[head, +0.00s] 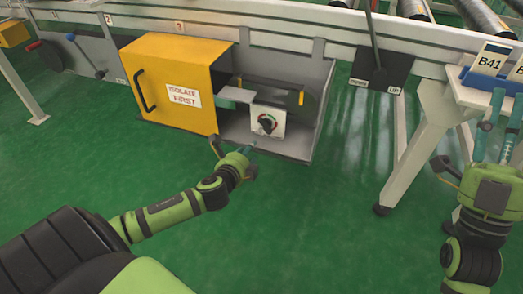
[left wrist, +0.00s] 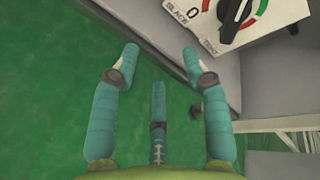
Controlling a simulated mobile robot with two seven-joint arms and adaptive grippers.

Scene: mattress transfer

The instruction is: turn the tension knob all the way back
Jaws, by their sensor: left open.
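The tension knob (head: 267,123) is a black knob on a white plate with a red and green arc, inside the open grey bay. In the left wrist view the knob (left wrist: 234,14) is cut off by the top edge; "SLACK" and "0" are readable on its plate. My left gripper (head: 232,147) is open and empty, in front of and below the knob, not touching it. In the left wrist view its teal fingers (left wrist: 158,62) are spread, with the knob beyond them at upper right. My right gripper (head: 503,115) is beside the blue card holder; its grip is unclear.
A yellow door (head: 175,85) marked "ISOLATE FIRST" stands left of the knob. The grey bay's front lip (head: 265,146) lies below the knob. A white table leg (head: 412,150) stands to the right. A blue holder (head: 478,80) carries the B41 card. Green floor in front is clear.

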